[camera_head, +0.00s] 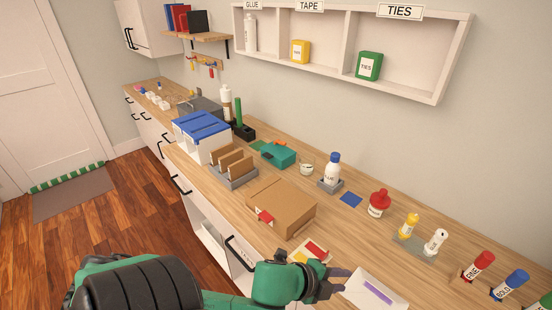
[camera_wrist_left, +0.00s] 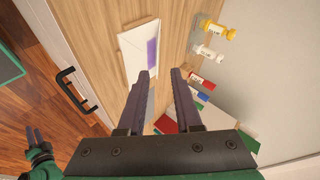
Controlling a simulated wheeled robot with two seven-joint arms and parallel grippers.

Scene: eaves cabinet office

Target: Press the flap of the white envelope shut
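The white envelope (camera_head: 359,290) lies on the wooden counter near its front edge, with a purple strip (camera_head: 379,292) showing along it. The envelope also shows in the left wrist view (camera_wrist_left: 133,56), with the purple strip uncovered; the flap does not cover it. My left gripper (camera_head: 347,279) is just left of the envelope in the head view, above the counter. In the left wrist view its two fingers (camera_wrist_left: 164,72) are apart with nothing between them. My right gripper (camera_wrist_left: 37,130) shows small at lower left of the wrist view, fingers slightly apart, away from the envelope.
A cardboard box (camera_head: 281,207) and red and yellow cards (camera_head: 311,251) lie left of the envelope. Yellow and white bottles (camera_head: 435,242) stand behind it. A drawer handle (camera_wrist_left: 76,89) sticks out below the counter edge.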

